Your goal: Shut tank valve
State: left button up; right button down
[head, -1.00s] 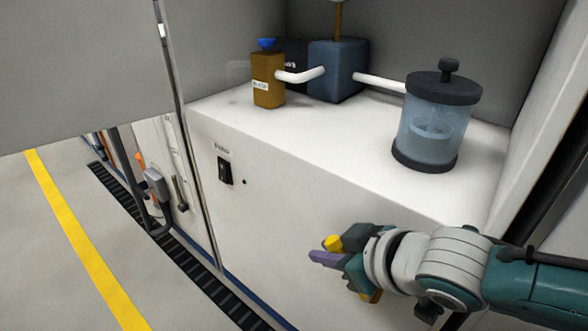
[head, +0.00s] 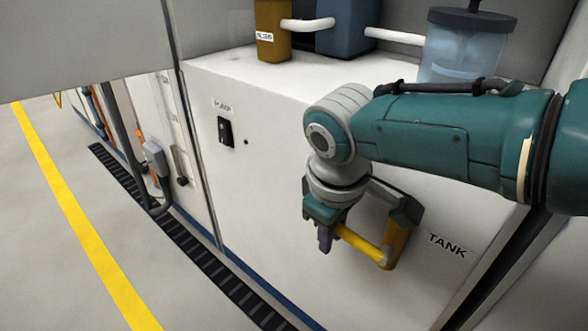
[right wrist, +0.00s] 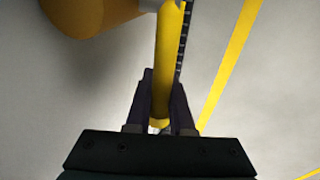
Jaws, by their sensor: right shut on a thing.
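The tank valve has a yellow lever (head: 358,243) joined to an orange-brown body (head: 396,245), on the white cabinet front beside the label TANK (head: 447,245). My right gripper (head: 325,240) is shut on the lever near its left end. In the right wrist view the yellow lever (right wrist: 168,60) runs between the two dark fingers (right wrist: 160,110). Part of the orange body (right wrist: 90,12) shows at the top left there. My right forearm hides part of the cabinet front. My left gripper is not in view.
A PUMP switch (head: 226,131) is on the cabinet front, left of the valve. Floor with a yellow line (head: 75,215) lies to the left.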

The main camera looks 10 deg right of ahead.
jog(key=shift+f, duration=0.2)
dwell(0.3)
jog(key=c, duration=0.8)
grip_release()
jog(key=shift+r, duration=0.1)
jog(key=p+v, duration=0.8)
jog(key=v, duration=0.1)
jog(key=shift+r, duration=0.4)
jog(key=shift+a, duration=0.1)
